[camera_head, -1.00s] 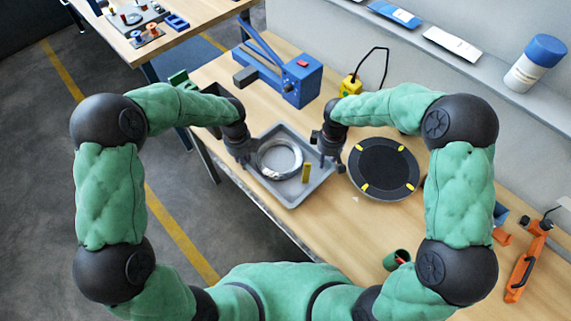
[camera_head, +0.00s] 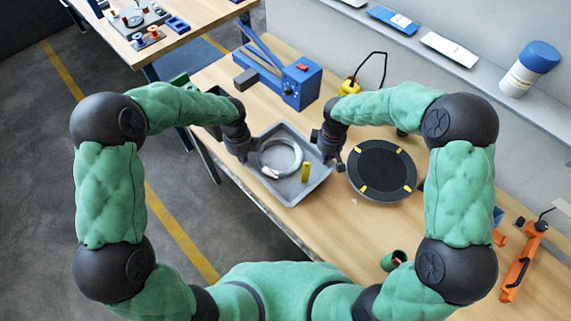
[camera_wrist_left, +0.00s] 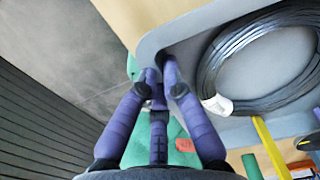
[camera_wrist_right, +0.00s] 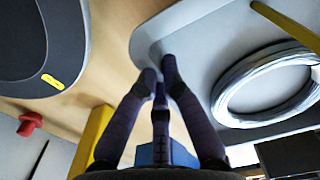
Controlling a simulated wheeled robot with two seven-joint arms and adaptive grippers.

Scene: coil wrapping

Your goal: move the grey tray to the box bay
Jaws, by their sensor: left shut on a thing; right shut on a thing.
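The grey tray (camera_head: 285,190) is over the near part of the wooden table, between my two grippers. My right gripper (camera_head: 331,158) is shut on the right rim, also visible in the right wrist view (camera_wrist_right: 157,74). I cannot tell whether the tray touches the table. No box bay can be made out.
A black disc with yellow marks (camera_head: 382,170) lies right of the tray. A blue machine (camera_head: 300,83) and a yellow device (camera_head: 350,86) stand behind. An orange tool (camera_head: 521,265) and a green cup (camera_head: 394,260) are at the right. A wall shelf (camera_head: 470,67) runs along the back.

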